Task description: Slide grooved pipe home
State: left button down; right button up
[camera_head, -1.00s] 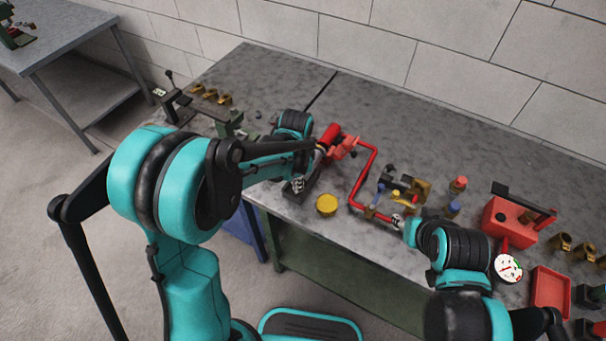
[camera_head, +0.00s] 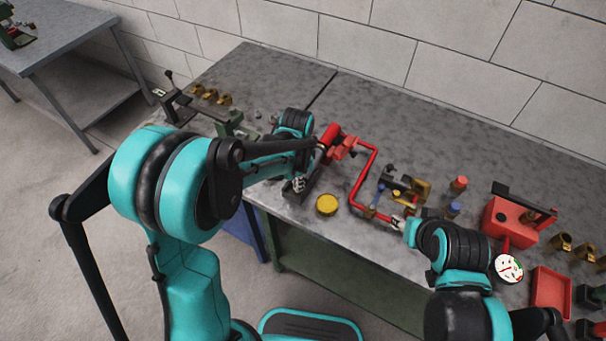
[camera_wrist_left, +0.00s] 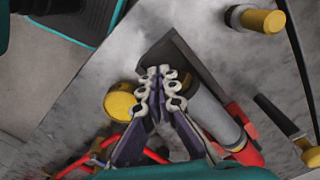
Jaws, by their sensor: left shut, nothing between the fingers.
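A bent red pipe (camera_head: 357,188) runs over the near part of the bench, from a red coupling (camera_head: 344,149) towards my right gripper (camera_head: 397,222). Whether the right fingers are shut on the pipe is too small to tell. A brass and black fitting (camera_head: 412,188) stands beside the pipe's near end. My left gripper (camera_head: 299,185) is low over the bench, left of the coupling. In the left wrist view its fingers (camera_wrist_left: 165,83) are together and empty, beside a grey cylinder (camera_wrist_left: 212,113) with a red end. Red piping (camera_wrist_left: 75,166) shows at the bottom there.
A yellow disc (camera_head: 327,205) lies near the bench's front edge. A red box (camera_head: 508,221), a round gauge (camera_head: 508,268) and a red tray (camera_head: 550,291) are at the right. A vise-like green tool (camera_head: 232,124) and brass fittings (camera_head: 211,95) are at the left. The back of the bench is clear.

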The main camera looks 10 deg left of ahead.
pick_arm(q)
jog(key=shift+s+a, duration=0.1)
jog(key=shift+s, duration=0.05)
jog(key=shift+a, duration=0.1)
jog(key=shift+w+a, duration=0.2)
jog(key=shift+a, duration=0.2)
jog(key=shift+w+d, duration=0.25)
jog(key=shift+w, duration=0.45)
dwell(0.3)
jog(key=shift+s+a, duration=0.1)
jog(key=shift+s, duration=0.1)
jog(key=shift+s+a, duration=0.15)
jog(key=shift+s, duration=0.25)
notch_tip(320, 180, up, 7)
jog(key=p, duration=0.4)
dwell(0.5)
